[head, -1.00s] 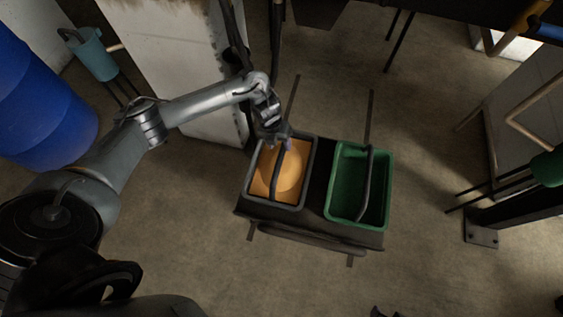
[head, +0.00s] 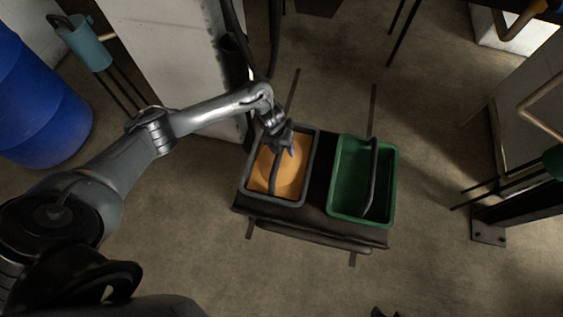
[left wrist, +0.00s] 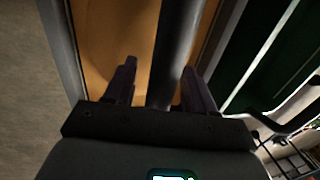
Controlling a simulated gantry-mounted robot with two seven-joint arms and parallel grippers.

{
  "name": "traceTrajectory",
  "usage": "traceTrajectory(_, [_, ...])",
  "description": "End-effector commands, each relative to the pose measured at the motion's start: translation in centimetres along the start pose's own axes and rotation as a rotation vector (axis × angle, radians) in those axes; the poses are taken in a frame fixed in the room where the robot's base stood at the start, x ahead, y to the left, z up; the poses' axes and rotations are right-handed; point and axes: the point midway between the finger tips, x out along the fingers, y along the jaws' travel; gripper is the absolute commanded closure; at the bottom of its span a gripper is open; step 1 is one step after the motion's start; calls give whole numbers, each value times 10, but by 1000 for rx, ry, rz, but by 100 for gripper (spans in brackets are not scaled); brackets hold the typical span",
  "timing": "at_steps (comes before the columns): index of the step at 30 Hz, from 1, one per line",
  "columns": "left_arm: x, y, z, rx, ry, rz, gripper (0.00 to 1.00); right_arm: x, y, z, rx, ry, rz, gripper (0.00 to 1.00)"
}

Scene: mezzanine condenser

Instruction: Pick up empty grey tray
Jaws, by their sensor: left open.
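The grey tray (head: 247,180) sits at the left of a low dark stand. It has a grey rim, an orange inside with a rounded shape, and a dark bar handle (head: 275,178) arching across it. I cannot tell whether the orange is bare floor or contents. My left gripper (head: 285,148) is open over the tray's far part, at the handle. In the left wrist view the two fingers (left wrist: 160,82) are apart, with the handle (left wrist: 174,45) running between them and the orange inside (left wrist: 105,35) behind. My right gripper is out of view.
A green tray (head: 334,190) with a similar handle stands close at the right on the dark stand (head: 300,222). A pale panel (head: 185,75) and dark hoses rise behind my left arm. A blue barrel (head: 40,110) stands far left. Floor in front is clear.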

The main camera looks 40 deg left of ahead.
Motion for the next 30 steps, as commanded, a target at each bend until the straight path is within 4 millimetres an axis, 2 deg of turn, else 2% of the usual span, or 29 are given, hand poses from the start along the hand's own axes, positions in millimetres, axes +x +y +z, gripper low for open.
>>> traceTrajectory(4, [-1, 0, 0, 0, 0, 0, 47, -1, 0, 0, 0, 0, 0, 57])
traceTrajectory(12, [-1, 0, 0, 0, 0, 0, 88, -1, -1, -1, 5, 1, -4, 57])
traceTrajectory(15, [-1, 0, 0, 0, 0, 0, 100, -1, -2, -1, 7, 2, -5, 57])
traceTrajectory(30, [-1, 0, 0, 0, 1, 0, 100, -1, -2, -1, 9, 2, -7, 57])
